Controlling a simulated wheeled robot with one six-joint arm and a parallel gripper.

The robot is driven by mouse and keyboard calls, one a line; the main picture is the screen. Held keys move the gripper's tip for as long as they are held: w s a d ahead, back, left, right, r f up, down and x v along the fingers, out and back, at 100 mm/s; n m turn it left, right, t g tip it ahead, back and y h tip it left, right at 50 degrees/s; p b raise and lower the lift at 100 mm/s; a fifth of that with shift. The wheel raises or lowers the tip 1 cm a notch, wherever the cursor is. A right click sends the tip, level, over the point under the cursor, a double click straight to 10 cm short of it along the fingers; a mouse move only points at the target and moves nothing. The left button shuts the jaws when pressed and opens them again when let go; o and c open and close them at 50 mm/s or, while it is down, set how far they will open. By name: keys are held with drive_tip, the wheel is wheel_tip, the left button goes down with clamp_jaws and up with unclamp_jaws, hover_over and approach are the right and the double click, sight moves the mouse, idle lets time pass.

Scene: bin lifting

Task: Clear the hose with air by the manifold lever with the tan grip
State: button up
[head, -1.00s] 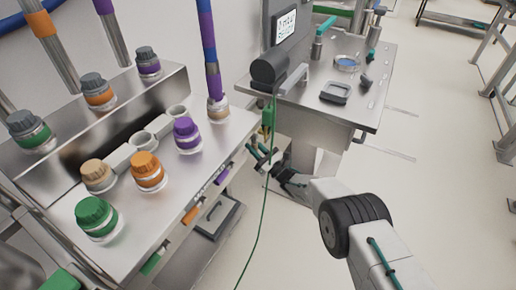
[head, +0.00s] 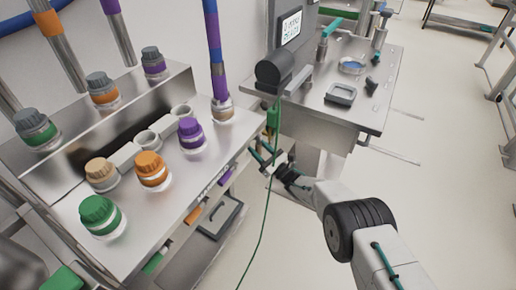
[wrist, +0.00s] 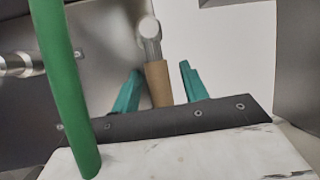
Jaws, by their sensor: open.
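The manifold lever's tan grip (wrist: 157,84) shows in the wrist view, with a ribbed metal stem and rounded end beyond it. My gripper (wrist: 157,88) is open, with one teal finger on each side of the tan grip and visible gaps. Whether the grip lies fully between the fingertips or just past them I cannot tell. In the head view my gripper (head: 266,158) is at the right end of the manifold's front, and the tan grip cannot be made out there. A hose with blue and purple bands (head: 213,62) stands in a port at the manifold's right end.
Purple (head: 226,174), orange (head: 194,215) and green (head: 153,262) grips line the manifold (head: 135,228) front. A green cable (head: 264,215) hangs by my gripper and crosses the wrist view's left side (wrist: 62,85).

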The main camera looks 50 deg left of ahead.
drive_tip(key=v, duration=0.7)
drive_tip(key=shift+d, duration=0.15)
idle(0.3)
